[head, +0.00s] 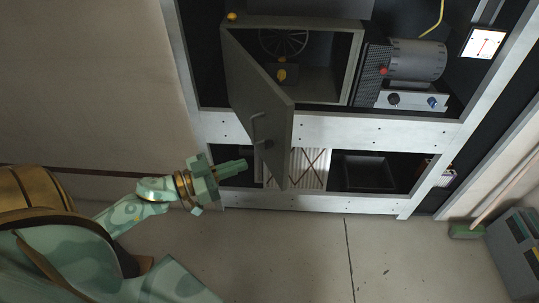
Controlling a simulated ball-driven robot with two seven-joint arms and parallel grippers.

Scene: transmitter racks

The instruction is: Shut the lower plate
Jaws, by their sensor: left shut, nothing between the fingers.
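A grey hinged plate (262,105) stands open on the rack. It is hinged along its left side and swings out toward me, with a bar handle (256,128) on its face. Behind it is an open box compartment (318,78) with a round fan grille. My left gripper (238,167) is shut and empty, just left of the plate's lower free corner and apart from it in the picture. My right gripper is not in view.
The light metal rack frame (390,132) surrounds the bays. A drum-shaped unit (418,60) with knobs sits right of the compartment. A grey crate (515,250) stands at the lower right. The floor before the rack is clear.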

